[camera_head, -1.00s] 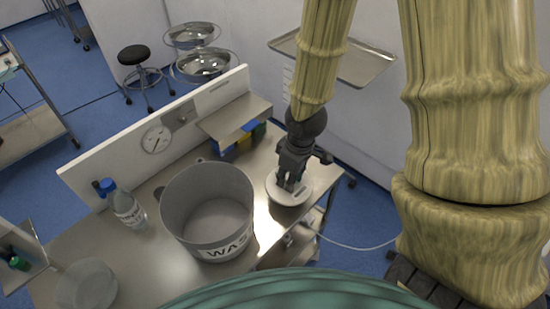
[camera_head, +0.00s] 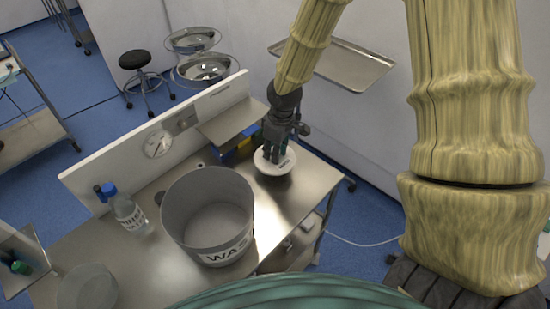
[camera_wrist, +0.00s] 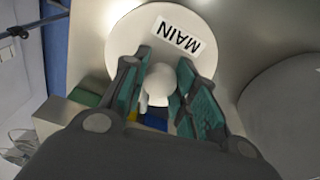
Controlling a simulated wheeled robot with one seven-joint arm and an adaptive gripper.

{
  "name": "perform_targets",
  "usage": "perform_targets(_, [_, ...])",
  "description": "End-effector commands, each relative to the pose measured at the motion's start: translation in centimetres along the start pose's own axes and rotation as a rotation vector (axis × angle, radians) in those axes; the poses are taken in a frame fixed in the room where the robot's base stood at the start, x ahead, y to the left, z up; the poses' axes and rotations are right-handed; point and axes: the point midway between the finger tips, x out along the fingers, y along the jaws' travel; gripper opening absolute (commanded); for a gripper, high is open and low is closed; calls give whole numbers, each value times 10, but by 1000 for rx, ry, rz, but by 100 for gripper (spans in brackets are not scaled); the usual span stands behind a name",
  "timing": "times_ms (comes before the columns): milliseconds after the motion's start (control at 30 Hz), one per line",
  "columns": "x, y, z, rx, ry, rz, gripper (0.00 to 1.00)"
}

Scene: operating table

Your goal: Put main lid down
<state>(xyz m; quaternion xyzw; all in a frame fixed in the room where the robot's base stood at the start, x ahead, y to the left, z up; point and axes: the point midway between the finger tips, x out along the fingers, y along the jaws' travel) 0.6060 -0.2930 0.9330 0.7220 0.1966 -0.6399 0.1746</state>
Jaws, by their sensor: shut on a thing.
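The main lid is a round white disc (camera_head: 268,166) with a label reading "MAIN", readable in the wrist view (camera_wrist: 178,36). It has a white knob (camera_wrist: 160,82) on top. My gripper (camera_head: 274,152) is above the lid, and its two teal-padded fingers (camera_wrist: 160,88) are shut on the knob from both sides. The lid is at the right part of the metal table (camera_head: 290,205), right of the grey bin. I cannot tell whether the lid touches the table. My fingers partly hide it in the head view.
A large grey bin (camera_head: 208,185) with a partly visible "WAS" label stands open, left of the lid. A bottle with a blue cap (camera_head: 130,215) and a clear bowl (camera_head: 88,290) are further left. A raised shelf (camera_head: 232,118) with coloured boxes is behind. Bare tabletop lies in front of the lid.

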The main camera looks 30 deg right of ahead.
Motion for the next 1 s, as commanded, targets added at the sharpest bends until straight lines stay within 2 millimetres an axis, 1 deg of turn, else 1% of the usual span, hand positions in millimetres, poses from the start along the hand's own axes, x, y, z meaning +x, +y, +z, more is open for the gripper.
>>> perform_targets(33, [8,0,1,0,0,0,2])
perform_targets(300, [33,-1,4,-1,1,0,2])
perform_targets(800, [37,-1,6,0,0,0,2])
perform_targets(833, [38,-1,6,0,0,0,30])
perform_targets(933, [37,-1,6,0,0,0,48])
perform_targets(967, [37,-1,6,0,0,0,50])
perform_targets(1000, [37,-1,6,0,0,0,50])
